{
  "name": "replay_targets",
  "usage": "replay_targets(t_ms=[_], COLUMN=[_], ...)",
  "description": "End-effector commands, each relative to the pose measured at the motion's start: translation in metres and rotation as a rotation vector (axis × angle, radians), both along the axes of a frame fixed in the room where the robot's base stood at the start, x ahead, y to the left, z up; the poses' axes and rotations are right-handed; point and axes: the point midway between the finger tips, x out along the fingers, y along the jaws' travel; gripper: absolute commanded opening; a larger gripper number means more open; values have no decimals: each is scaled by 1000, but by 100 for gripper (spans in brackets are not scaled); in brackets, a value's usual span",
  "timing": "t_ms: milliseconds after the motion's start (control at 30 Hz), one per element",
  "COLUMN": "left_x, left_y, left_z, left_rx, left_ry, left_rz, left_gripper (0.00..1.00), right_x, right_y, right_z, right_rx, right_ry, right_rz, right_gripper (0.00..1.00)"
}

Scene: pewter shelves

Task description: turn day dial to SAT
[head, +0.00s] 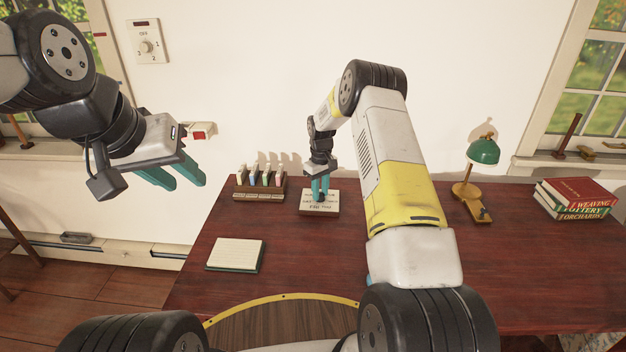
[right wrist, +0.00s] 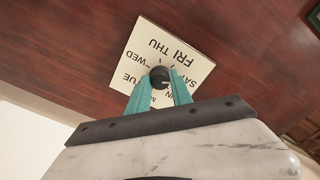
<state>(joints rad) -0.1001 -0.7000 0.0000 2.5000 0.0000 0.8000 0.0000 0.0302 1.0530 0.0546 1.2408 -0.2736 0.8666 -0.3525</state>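The day dial (head: 319,208) is a cream square plate lying on the desk, with day names printed around a dark round knob (right wrist: 160,76). In the right wrist view FRI, THU, WED, TUE and part of SAT show; other labels are partly covered by the fingers. My right gripper (head: 320,197) points down over the dial. Its teal fingers are on both sides of the knob and appear closed on it. I cannot tell for sure which day the knob points to. My left gripper (head: 188,184) is open and empty, in the air at the left.
A small rack (head: 258,195) with several upright pieces stands left of the dial. A notepad (head: 235,254) lies at the front left. A green lamp (head: 484,151) and stacked books (head: 577,198) are at the right. A wall dial (head: 147,46) is at upper left.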

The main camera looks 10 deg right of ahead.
Motion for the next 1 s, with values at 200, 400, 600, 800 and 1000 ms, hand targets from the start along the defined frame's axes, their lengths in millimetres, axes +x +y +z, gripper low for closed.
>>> replay_targets(t_ms=[200,400,600,800,1000], left_x=[0,0,0,0,0], left_y=[0,0,0,0,0], left_z=[0,0,0,0,0], left_rx=[0,0,0,0,0], left_ry=[0,0,0,0,0], left_rz=[0,0,0,0,0], left_gripper=[36,36,36,36,36], right_x=[0,0,0,0,0], right_y=[0,0,0,0,0], right_z=[0,0,0,0,1], right_rx=[-2,-1,-1,0,0], right_ry=[0,0,0,0,0], right_rz=[-72,-145,-144,-143,-143], right_gripper=[0,0,32,48,48])
